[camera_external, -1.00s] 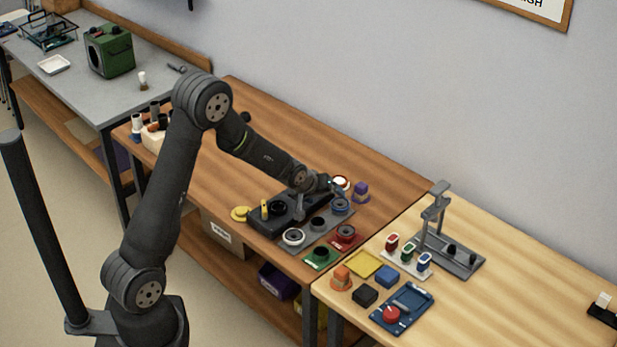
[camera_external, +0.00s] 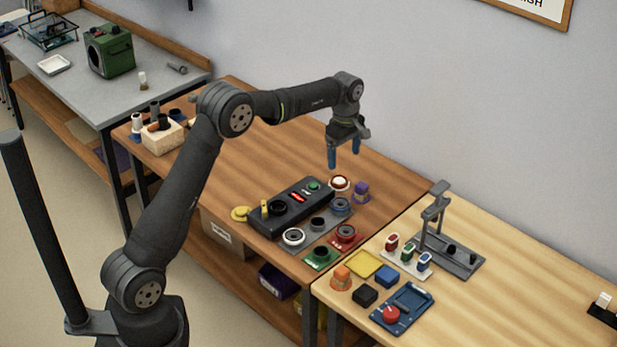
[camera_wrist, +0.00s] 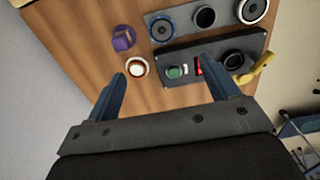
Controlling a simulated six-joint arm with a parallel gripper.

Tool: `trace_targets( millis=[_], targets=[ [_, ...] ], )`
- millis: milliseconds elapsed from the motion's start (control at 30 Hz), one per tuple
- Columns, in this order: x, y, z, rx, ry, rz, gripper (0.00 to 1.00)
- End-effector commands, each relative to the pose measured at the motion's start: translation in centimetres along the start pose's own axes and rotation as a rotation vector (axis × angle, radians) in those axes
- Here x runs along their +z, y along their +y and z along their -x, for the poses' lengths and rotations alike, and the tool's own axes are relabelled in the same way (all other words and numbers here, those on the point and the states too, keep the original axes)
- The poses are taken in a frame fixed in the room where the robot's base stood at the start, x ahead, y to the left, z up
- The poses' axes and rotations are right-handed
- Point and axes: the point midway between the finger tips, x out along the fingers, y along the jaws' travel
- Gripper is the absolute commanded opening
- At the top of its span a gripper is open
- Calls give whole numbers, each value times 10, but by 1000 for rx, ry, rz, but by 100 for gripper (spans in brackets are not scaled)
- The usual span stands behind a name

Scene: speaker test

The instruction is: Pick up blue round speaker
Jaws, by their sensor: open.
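The blue round speaker (camera_external: 341,206) sits at the far corner of a grey plate on the brown table, by the black test box (camera_external: 270,217). In the wrist view the blue speaker (camera_wrist: 161,28) is a blue ring with a dark centre near the top. My gripper (camera_external: 343,157) is raised above the table behind the box, with its blue fingers pointing down. In the wrist view my gripper (camera_wrist: 163,80) is open with nothing between its fingers, and the blue speaker lies beyond the fingertips.
The grey plate (camera_external: 299,247) also carries a white-ringed speaker (camera_external: 293,237) and a dark one (camera_external: 318,223). A white-topped button (camera_external: 339,182) and purple object (camera_external: 361,190) stand close to the blue speaker.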

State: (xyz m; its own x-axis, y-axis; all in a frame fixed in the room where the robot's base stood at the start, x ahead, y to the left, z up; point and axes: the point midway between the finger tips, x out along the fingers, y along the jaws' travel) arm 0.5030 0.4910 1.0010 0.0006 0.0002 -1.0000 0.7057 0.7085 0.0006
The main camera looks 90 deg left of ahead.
Motion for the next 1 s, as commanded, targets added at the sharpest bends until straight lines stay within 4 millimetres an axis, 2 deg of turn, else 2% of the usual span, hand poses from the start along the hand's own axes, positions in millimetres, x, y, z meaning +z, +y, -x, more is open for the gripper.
trace_targets(
  millis=[300, 500, 833, 1000],
  targets=[
    [0, -2, -67, -5, 0, -1, 80],
    [0, -1, -104, -3, 0, -2, 80],
    [-1, -2, -125, -2, 0, -2, 80],
    [-4, -4, -150, -4, 0, -1, 80]
  ],
)
